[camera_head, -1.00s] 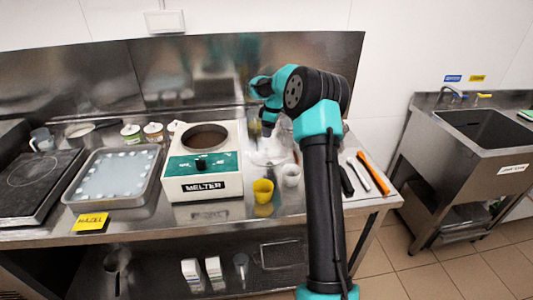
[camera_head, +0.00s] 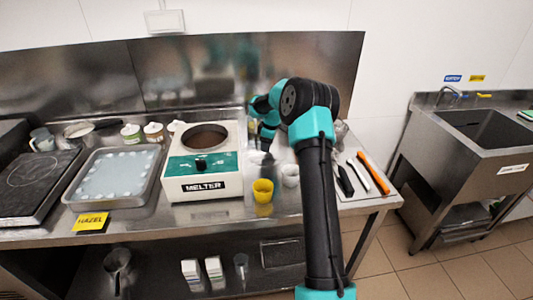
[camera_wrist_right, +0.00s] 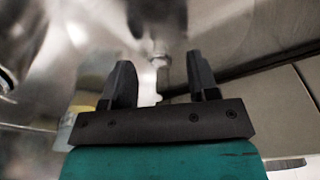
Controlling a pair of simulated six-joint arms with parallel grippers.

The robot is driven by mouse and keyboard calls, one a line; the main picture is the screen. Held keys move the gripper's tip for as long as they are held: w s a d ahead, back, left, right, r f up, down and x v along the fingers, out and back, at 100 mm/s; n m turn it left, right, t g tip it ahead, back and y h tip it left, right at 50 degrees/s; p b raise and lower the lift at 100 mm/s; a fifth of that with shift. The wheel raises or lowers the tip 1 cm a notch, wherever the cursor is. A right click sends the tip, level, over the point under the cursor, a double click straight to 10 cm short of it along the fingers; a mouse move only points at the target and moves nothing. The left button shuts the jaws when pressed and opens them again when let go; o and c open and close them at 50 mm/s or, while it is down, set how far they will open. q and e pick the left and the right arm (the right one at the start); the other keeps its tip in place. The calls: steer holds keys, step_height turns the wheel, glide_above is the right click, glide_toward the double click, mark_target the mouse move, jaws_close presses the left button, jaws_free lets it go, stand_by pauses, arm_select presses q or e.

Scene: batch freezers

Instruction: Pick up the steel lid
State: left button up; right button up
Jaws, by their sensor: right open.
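My right gripper (camera_head: 266,150) points down to the right of the white melter, low over the steel table. It is open in the right wrist view (camera_wrist_right: 160,85). A shiny steel piece with a small knob, which looks like the steel lid (camera_wrist_right: 160,62), shows between and beyond its two fingers. The fingers stand apart on either side of the knob, and I cannot tell if they touch it. In the head view the lid is mostly hidden by the gripper and arm. My left gripper is not in view.
The melter (camera_head: 204,163) stands close on the left. A yellow cup (camera_head: 263,191) and a white cup (camera_head: 290,175) stand just in front of the gripper. Tools with black, white and orange handles (camera_head: 373,173) lie to the right. A steel tray (camera_head: 76,203) is farther left.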

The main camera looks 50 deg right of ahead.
steer(key=shift+w+f, duration=0.1)
steer(key=shift+f, duration=0.65)
steer(key=shift+c, duration=0.3)
jaws_close()
steer(key=shift+r, duration=0.15)
step_height(320, 180, up, 10)
stand_by(0.4)
steer(key=shift+a, duration=0.1)
